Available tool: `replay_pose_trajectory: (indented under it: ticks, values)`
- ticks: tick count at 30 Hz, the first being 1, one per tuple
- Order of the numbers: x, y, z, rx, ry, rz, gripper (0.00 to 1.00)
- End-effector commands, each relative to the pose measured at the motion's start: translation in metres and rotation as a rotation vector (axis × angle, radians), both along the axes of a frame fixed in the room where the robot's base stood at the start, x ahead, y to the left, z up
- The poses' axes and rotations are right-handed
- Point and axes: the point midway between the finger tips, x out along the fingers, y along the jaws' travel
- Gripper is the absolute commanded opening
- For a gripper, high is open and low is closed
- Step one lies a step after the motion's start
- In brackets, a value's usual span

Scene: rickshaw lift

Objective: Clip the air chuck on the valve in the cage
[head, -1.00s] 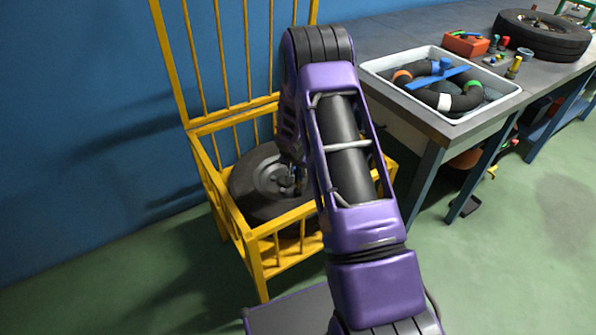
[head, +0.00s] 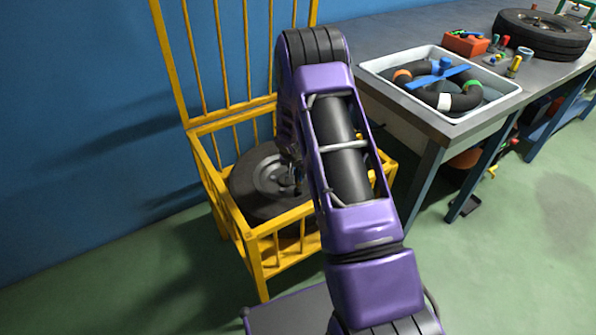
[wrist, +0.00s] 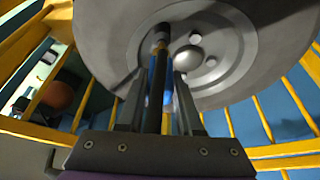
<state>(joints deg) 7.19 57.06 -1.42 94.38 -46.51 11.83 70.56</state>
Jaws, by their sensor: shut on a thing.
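The wheel (head: 258,205) with its grey hub lies in the yellow cage (head: 262,232) in the head view. In the wrist view the wheel (wrist: 108,52) fills the upper part. My gripper (wrist: 162,85) is shut on the air chuck (wrist: 158,72), a slim blue piece with a dark stem and a brass-coloured end. The chuck's end is close to the wheel's hub. I cannot tell whether it touches the valve, which I cannot make out. In the head view my gripper (head: 297,183) is small, over the wheel, and partly hidden by my arm.
Yellow bars surround the wheel on the sides. A workbench (head: 398,38) stands at the right, with a white water tray (head: 447,120) holding a black tube, a red box (head: 466,43) and a tyre (head: 541,34). Green floor is free at the front left.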

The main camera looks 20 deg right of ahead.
Motion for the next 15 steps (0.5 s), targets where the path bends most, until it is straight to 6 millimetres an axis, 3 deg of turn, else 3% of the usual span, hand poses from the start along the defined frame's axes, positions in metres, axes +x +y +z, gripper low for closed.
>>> replay_pose_trajectory:
  ticks: [15]
  values:
    - [0.0005,0.0004,-0.0071,0.0,-0.001,0.001,0.0]
